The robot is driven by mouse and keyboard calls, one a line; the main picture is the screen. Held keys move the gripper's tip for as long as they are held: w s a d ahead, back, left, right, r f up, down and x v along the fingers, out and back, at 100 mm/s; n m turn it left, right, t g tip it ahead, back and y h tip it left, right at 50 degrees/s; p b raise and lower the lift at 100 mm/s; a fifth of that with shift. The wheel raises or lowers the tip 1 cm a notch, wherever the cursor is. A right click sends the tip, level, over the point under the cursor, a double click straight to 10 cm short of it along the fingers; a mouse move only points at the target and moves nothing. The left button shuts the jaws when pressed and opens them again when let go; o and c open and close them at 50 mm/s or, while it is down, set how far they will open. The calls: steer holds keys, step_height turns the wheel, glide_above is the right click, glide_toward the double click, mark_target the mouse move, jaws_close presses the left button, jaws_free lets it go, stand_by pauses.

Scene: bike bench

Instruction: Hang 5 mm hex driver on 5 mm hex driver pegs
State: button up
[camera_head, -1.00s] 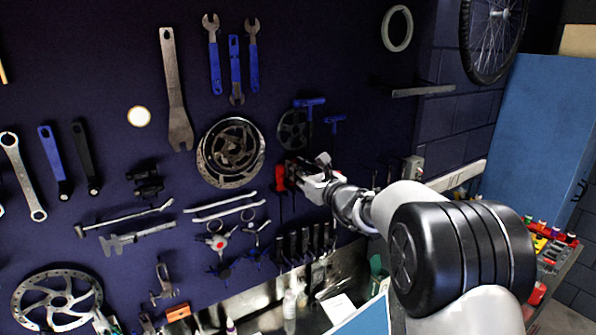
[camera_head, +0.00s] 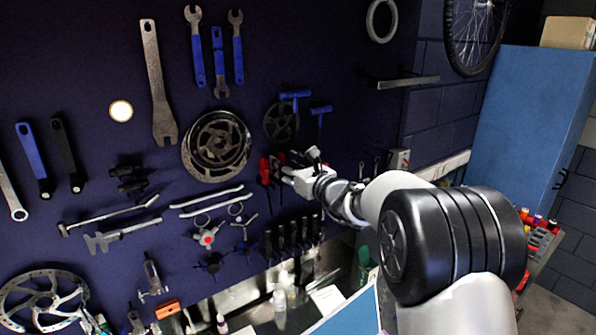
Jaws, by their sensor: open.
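Two red-handled drivers are upright against the dark pegboard, right of the brake rotor: a left one (camera_head: 264,169) with a thin dark shaft below, and a right one (camera_head: 277,166) partly covered by my gripper. No size marking is legible, so I cannot tell which is the 5 mm hex driver. My gripper (camera_head: 284,172) is open, at the right-hand red handle and close to the board. Whether its fingers touch or surround that handle cannot be made out. The pegs are too small or hidden to see.
Blue T-handle tools (camera_head: 295,97) and a dark disc (camera_head: 281,122) hang just above my gripper. Several dark-handled tools (camera_head: 292,238) stand below it. A brake rotor (camera_head: 216,147) hangs left. A metal shelf (camera_head: 405,81) juts out at upper right.

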steer(key=v, duration=1)
steer(key=s+a+f+n+g+b, duration=0.25)
steer(key=s+n, duration=0.35)
steer(key=s, duration=0.3)
steer(key=s+a+f+n+g+b, duration=0.25)
steer(key=s+f+n+g, duration=0.2)
steer(key=s, duration=0.35)
steer(key=s+a+f+n+g+b, duration=0.2)
steer(key=s+f+n+b, duration=0.1)
steer(key=s+n, duration=0.5)
steer(key=s+d+f+n+g+h+b, duration=0.1)
steer(key=s+d+f+n+h+b, duration=0.6)
steer(key=s+d+f, duration=0.8)
steer(key=s+d+n+h, duration=0.1)
steer(key=s+n+h, duration=0.2)
steer(key=shift+s+d+f+n, duration=0.3)
steer(key=shift+f+n, duration=0.05)
steer(key=shift+f, duration=0.05)
